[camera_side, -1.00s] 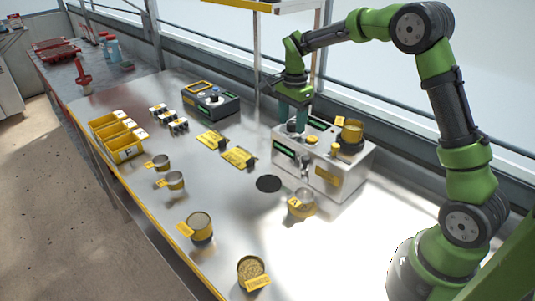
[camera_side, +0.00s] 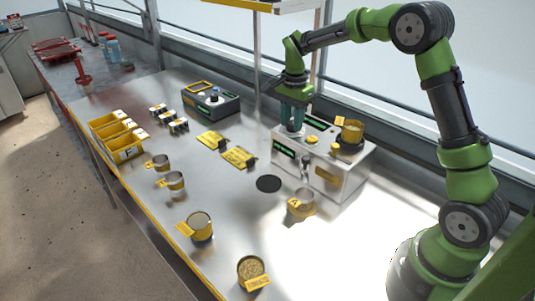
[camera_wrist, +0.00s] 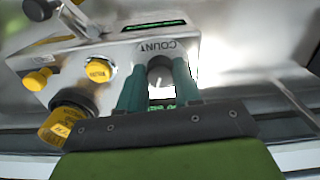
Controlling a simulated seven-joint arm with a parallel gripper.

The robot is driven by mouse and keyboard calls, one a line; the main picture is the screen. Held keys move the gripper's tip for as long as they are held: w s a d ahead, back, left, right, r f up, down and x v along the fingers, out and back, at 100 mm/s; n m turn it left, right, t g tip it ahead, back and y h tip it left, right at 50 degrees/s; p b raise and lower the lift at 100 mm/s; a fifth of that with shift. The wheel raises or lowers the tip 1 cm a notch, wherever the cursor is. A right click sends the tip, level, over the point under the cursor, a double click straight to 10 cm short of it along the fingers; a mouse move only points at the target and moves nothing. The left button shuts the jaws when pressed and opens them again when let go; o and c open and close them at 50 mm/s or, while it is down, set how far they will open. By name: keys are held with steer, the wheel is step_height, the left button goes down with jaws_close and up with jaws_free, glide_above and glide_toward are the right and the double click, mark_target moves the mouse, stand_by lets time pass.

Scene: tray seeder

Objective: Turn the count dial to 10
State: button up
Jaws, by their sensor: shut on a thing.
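The seeder, a light grey box (camera_side: 349,181), stands right of centre on the bench in the side view. Its count dial (camera_wrist: 160,69) is a round grey knob by an upside-down "COUNT" label in the wrist view. My gripper (camera_wrist: 160,76) points down with one teal finger on each side of the dial and is shut on it. In the side view my gripper (camera_side: 292,124) is at the seeder's top left corner and mostly hides the dial. A green display beside the dial is partly covered by my fingers, and its reading is not legible.
Yellow buttons (camera_wrist: 97,70) and a yellow cup (camera_side: 352,131) sit on the seeder close to the dial. A dark-grey device (camera_side: 222,106), yellow bins (camera_side: 125,150) and several small cups are to the left. A handled cup (camera_side: 302,204) stands in front.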

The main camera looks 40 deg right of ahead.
steer(key=n, duration=0.8)
steer(key=shift+s, duration=0.1)
steer(key=n, duration=0.4)
steer(key=shift+n, duration=1.9)
steer(key=shift+d+r+n, duration=0.1)
steer(key=shift+n, duration=0.2)
steer(key=o, duration=1)
steer(key=shift+o, duration=0.2)
step_height(320, 180, up, 17)
